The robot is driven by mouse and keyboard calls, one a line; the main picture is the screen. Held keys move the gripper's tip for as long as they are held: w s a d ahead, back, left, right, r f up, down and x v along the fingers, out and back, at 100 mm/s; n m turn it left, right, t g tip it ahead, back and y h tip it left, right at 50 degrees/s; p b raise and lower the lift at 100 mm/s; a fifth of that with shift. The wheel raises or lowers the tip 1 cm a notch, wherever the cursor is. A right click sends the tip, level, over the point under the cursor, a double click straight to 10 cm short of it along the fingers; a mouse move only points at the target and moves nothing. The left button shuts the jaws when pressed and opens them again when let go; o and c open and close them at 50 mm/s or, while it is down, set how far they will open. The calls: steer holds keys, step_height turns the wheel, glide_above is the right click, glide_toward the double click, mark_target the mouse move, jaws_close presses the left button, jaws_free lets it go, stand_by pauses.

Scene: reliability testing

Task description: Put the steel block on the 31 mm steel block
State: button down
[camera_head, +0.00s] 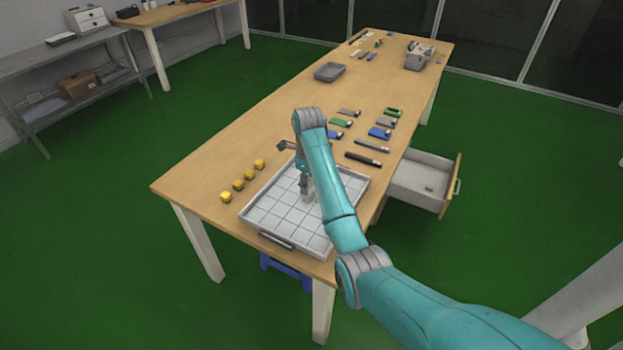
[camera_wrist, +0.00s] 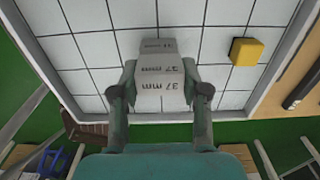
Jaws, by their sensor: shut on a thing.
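My gripper (camera_head: 306,184) is over the white tiled tray (camera_head: 262,215). In the wrist view my gripper (camera_wrist: 160,78) has its fingers on both sides of a grey steel block (camera_wrist: 162,92) marked 37 mm, and is shut on it. A smaller grey steel block (camera_wrist: 157,46) with a partly legible label, which may read 31 mm, shows just beyond the held block. The held block partly covers it, and I cannot tell whether the two touch. In the head view the grey blocks (camera_head: 308,196) are small and not clearly told apart.
A yellow cube (camera_wrist: 246,51) sits on the tiles right of the blocks in the wrist view. Several yellow cubes (camera_head: 238,184) stand on the wooden table (camera_head: 215,150) left of the tray. Flat tools and a grey bin (camera_head: 330,72) lie farther back. A drawer (camera_head: 425,180) stands open at right.

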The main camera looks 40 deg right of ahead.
steer(key=shift+a+f, duration=0.1)
steer(key=shift+f, duration=0.25)
steer(key=shift+f, duration=0.15)
steer(key=c, duration=0.6)
jaws_free()
